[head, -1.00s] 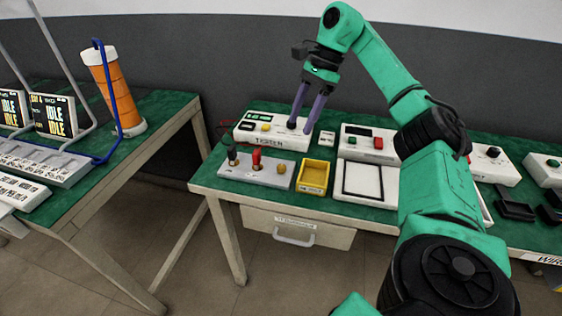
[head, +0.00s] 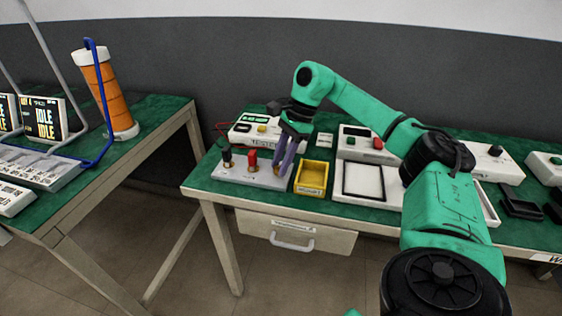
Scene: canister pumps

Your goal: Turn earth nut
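A grey terminal plate (head: 225,173) lies at the left end of the green bench. On it stand a black post (head: 227,157), a red post (head: 252,160) and, at its right end, a small brass-coloured nut (head: 277,170), mostly covered by my fingers. My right gripper (head: 281,165) points down with its purple fingers at that nut. The fingers look close together in this view, and whether they touch or grip the nut I cannot tell. My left gripper is out of view.
A white tester box (head: 243,133) stands just behind the plate. A yellow bin (head: 312,176) sits close to the right, then a white framed tray (head: 362,181). A white box with a red button (head: 377,143) stands behind. An orange canister (head: 107,95) is on the left table.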

